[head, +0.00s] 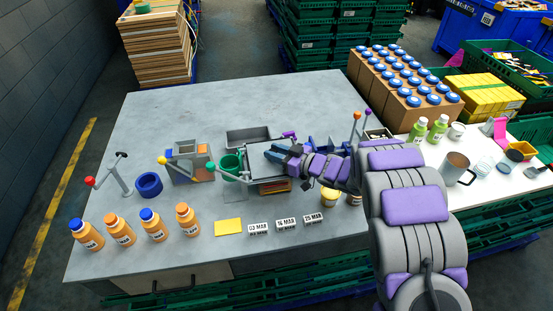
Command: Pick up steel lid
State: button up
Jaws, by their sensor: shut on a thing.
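The steel lid (260,160) is a flat grey square plate near the middle of the grey table. It lies over a box-like container, whose brownish front shows just below it. My gripper (277,152) reaches in from the right, and its dark blue fingers are shut on the lid at its upper right part. The fingers and wrist hide part of the lid. I cannot tell whether the lid is lifted clear of the container under it.
A green cup (230,164) stands close left of the lid, and a grey tray (246,136) lies behind it. Date blocks (286,223) and a yellow card (228,226) lie in front. Orange bottles (187,219) stand at front left. The table's back left is clear.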

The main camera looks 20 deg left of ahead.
jog(key=shift+s+a+f, duration=0.1)
jog(key=shift+a+f, duration=0.2)
jog(key=shift+a, duration=0.1)
grip_shut()
jog(key=shift+d, duration=0.25)
jog(key=shift+r, duration=0.25)
